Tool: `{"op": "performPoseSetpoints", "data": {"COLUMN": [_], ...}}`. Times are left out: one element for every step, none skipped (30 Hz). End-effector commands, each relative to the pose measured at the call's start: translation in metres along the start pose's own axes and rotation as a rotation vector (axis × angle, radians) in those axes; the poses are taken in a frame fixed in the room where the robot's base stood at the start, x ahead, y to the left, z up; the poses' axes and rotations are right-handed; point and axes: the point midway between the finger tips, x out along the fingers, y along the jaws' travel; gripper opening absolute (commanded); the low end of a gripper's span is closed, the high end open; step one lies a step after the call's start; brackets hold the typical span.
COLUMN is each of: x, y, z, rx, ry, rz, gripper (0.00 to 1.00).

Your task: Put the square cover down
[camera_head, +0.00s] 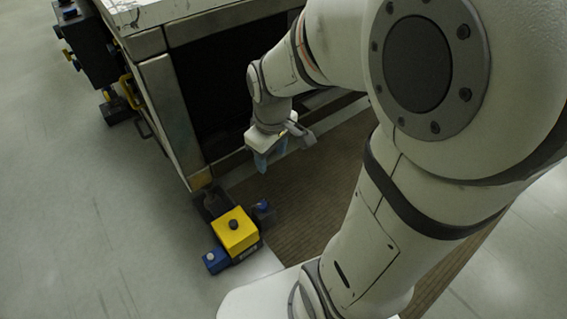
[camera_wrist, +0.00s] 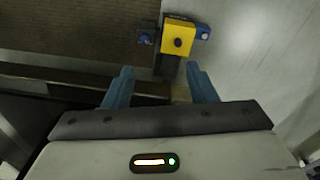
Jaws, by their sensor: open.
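The square cover is yellow with a black knob on top (camera_head: 245,240). It sits on a dark fixture at floor level, beside the corner of the bench, and looks about level. It also shows near the top of the wrist view (camera_wrist: 168,45). My gripper (camera_head: 263,161) has blue fingers and is above and behind the cover in the head view, apart from it. In the wrist view the fingers (camera_wrist: 160,70) are spread with nothing between them. The cover's underside is hidden.
A blue block with a pale button (camera_head: 210,267) and a small blue part (camera_head: 262,206) flank the cover. The bench frame (camera_head: 172,110) stands close to my gripper. A brown ribbed mat (camera_head: 300,205) lies right of the cover. Open grey floor (camera_head: 90,210) is at left.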

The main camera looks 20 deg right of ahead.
Motion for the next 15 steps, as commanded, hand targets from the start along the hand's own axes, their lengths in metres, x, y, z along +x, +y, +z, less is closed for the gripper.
{"op": "performPoseSetpoints", "data": {"x": [-0.013,-0.018,-0.024,-0.028,-0.031,-0.035,-0.037,-0.039,-0.04,-0.041,-0.041,-0.042,-0.042,-0.042,-0.042], "y": [-0.002,-0.004,-0.006,-0.007,-0.009,-0.011,-0.011,-0.012,-0.018,-0.024,-0.026,-0.027,-0.028,-0.028,-0.027], "z": [0.015,0.022,0.032,0.038,0.044,0.051,0.055,0.058,0.059,0.058,0.058,0.059,0.059,0.059,0.059], "rx": [0.105,0.168,0.246,0.299,0.345,0.399,0.433,0.461,0.489,0.503,0.513,0.521,0.526,0.528,0.528], "ry": [0.011,0.012,0.015,0.016,0.017,0.017,0.019,0.019,0.019,0.018,0.018,0.019,0.019,0.019,0.018], "rz": [0.007,0.008,0.009,0.01,0.01,0.01,0.011,0.011,0.01,0.01,0.01,0.01,0.01,0.01,0.01], "gripper": [0.51,0.51,0.51,0.51,0.51,0.51,0.51,0.51,0.51,0.51,0.51,0.51,0.51,0.51,0.51]}}
